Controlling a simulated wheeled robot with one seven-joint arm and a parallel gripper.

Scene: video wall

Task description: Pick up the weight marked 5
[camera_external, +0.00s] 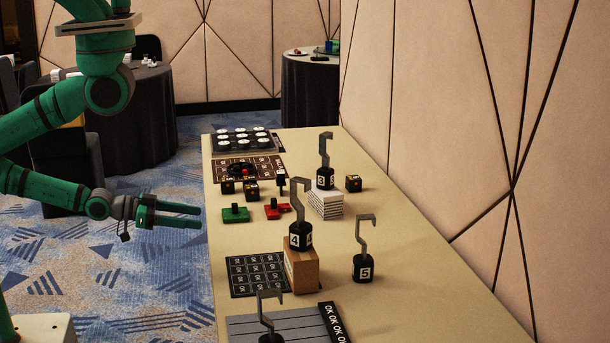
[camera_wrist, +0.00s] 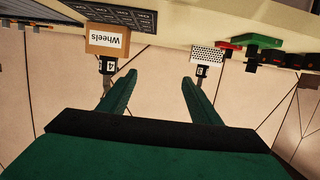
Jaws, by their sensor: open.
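The weight marked 5 (camera_external: 364,268) is a black cylinder with a tall grey hook. My gripper (camera_external: 199,216) is at the table's left edge, well to the left of this weight. It is open and empty, with its fingers apart in the wrist view (camera_wrist: 159,77).
The weight marked 4 (camera_external: 299,236) stands on a wooden box (camera_external: 302,272); another weight (camera_external: 325,178) stands on a white box (camera_external: 326,206). A hooked weight (camera_external: 269,318) is at the front. Green (camera_external: 235,214) and red (camera_external: 277,210) pieces lie near my gripper.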

